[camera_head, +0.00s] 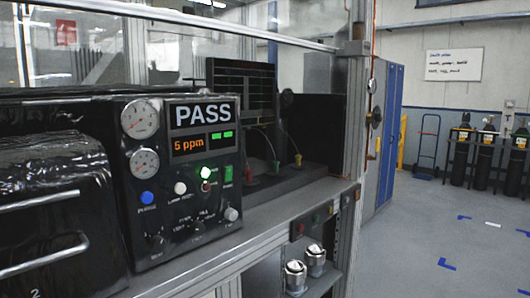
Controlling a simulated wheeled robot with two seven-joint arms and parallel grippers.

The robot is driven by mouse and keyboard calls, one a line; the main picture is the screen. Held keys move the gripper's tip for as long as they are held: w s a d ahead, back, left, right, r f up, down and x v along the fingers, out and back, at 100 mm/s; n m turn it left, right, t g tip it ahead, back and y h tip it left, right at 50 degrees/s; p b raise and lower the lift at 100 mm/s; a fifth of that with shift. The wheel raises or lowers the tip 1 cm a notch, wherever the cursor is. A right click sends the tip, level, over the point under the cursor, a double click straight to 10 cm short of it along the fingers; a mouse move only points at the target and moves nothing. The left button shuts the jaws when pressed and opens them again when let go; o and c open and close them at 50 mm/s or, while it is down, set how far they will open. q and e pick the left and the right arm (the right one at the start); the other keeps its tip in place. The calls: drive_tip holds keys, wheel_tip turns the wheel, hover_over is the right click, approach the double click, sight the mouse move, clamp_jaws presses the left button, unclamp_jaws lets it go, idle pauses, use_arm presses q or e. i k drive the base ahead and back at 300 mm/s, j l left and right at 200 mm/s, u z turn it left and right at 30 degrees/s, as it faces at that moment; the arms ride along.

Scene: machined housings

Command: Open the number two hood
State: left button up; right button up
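A glossy black hood (50,170) stands at the left edge on the bench, partly cut off by the frame. A small white "2" shows low on its front. Two silver bars cross its front: an upper bar (38,202) and a lower bar (42,258). The hood looks closed, though its left part is out of view. Neither of my grippers is in view.
A control panel (150,215) reading "PASS" and "5 ppm" stands right beside the hood, with gauges, buttons and knobs. The grey bench edge (250,248) runs along the front. A blue cabinet (388,130) and gas cylinders (484,160) stand beyond; the right floor is clear.

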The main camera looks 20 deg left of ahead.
sight(61, 234)
drive_tip(key=u, duration=2)
drive_tip(key=l, duration=0.15)
drive_tip(key=u, duration=0.05)
